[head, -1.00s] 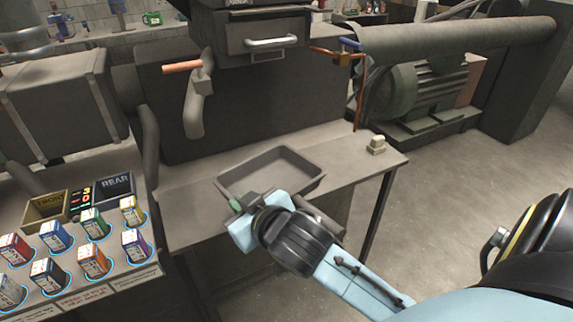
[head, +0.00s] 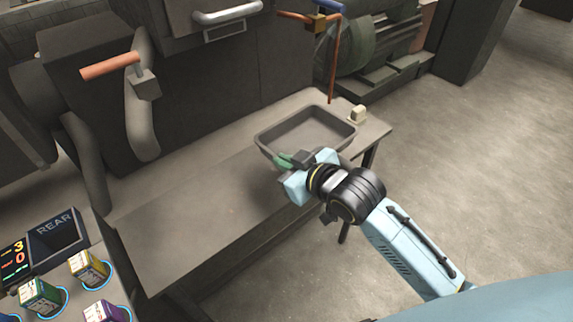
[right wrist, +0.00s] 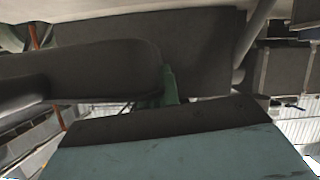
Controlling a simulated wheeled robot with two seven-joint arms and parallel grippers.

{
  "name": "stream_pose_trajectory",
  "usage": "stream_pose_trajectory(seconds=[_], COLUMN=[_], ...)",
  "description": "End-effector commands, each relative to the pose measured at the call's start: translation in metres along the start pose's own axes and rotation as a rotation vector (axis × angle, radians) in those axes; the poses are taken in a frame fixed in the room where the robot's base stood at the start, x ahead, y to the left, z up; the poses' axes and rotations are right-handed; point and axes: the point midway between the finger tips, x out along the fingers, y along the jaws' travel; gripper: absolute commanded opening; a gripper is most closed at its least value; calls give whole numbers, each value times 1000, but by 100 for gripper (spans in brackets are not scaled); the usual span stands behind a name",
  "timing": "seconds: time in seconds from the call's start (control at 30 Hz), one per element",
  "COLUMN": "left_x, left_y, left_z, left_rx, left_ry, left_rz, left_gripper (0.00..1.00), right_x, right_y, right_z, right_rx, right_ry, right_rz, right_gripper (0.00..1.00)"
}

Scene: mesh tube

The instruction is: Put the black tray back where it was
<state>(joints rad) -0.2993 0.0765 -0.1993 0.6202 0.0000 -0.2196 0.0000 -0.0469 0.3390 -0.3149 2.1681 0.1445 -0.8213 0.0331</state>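The black tray (head: 268,141), shallow and empty, is at the right end of the grey table, close to a small pale block. My right gripper (head: 290,160) is at the tray's near-left rim, its green fingertip against the wall, and looks shut on it. In the right wrist view the dark tray wall (right wrist: 85,75) reaches in from the left to the green fingertip (right wrist: 168,88). I cannot tell whether the tray rests on the table or is just above it. My left gripper is out of view.
The small pale block (head: 357,114) stands at the table's right end, behind the tray. The table (head: 190,215) is bare to the left. An orange-handled pipe (head: 142,90) rises behind it. Small boxes (head: 88,268) stand on a panel at lower left.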

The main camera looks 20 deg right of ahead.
Motion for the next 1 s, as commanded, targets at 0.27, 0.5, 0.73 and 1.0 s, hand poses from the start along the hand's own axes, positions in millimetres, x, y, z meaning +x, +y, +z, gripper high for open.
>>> stream_pose_trajectory(seconds=[0.27,0.5,0.73,1.0], left_x=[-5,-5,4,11], left_y=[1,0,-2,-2], left_z=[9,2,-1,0], left_rx=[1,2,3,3], left_ry=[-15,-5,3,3], left_rz=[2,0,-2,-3], left_gripper=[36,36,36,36], right_x=[42,58,75,86], right_y=[-11,-8,-14,-19], right_z=[5,9,48,75], right_rx=[-102,-124,-123,-124], right_ry=[40,49,48,48], right_rz=[-244,-314,-317,-318], right_gripper=[0,0,0,0])
